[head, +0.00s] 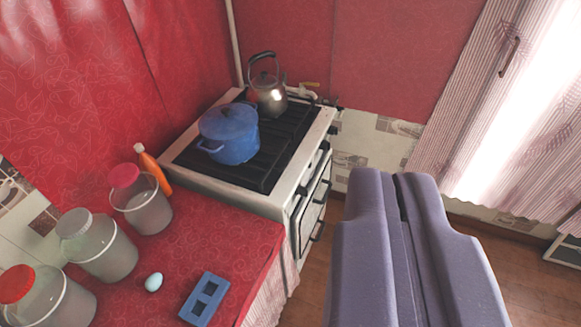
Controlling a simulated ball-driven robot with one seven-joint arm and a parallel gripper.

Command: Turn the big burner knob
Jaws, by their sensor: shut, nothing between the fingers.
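The stove (215,175) is white with a black top and stands against the red wall at upper middle. Its front faces right. Small dark knobs (325,146) sit along its front upper edge, seen at a steep angle. I cannot tell which is the big one or how any is turned. My gripper (398,180) is large in the right foreground, its two purple-grey fingers together and empty. Its tips appear to the right of the stove front, apart from the knobs in the picture.
A blue pot (229,135) and a metal kettle (268,92) stand on the stove. The red counter (205,250) at left holds jars (142,200), an orange bottle (155,172), an egg (153,282) and a blue block (205,298). Bare floor (515,262) shows at right.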

